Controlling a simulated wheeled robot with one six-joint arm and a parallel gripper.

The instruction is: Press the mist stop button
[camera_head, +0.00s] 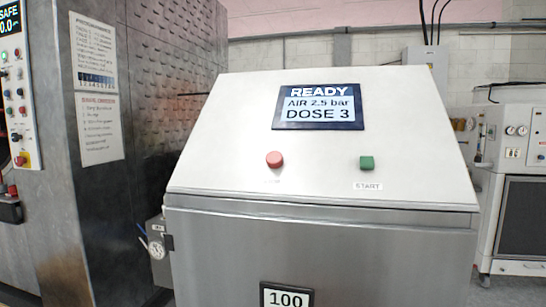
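A grey-white sloped console (320,130) stands in the middle of the head camera view. A round red button (274,159) sits on its sloped face, left of centre. The small label under it is too faint to read, so I cannot confirm that it is the mist stop button. My gripper is not in view.
A tall dark metal cabinet (60,210) with a control panel (18,95) of several buttons stands at left. A small gauge (156,249) is beside the console's lower left. White equipment (515,195) stands at right. Nothing blocks the console's face.

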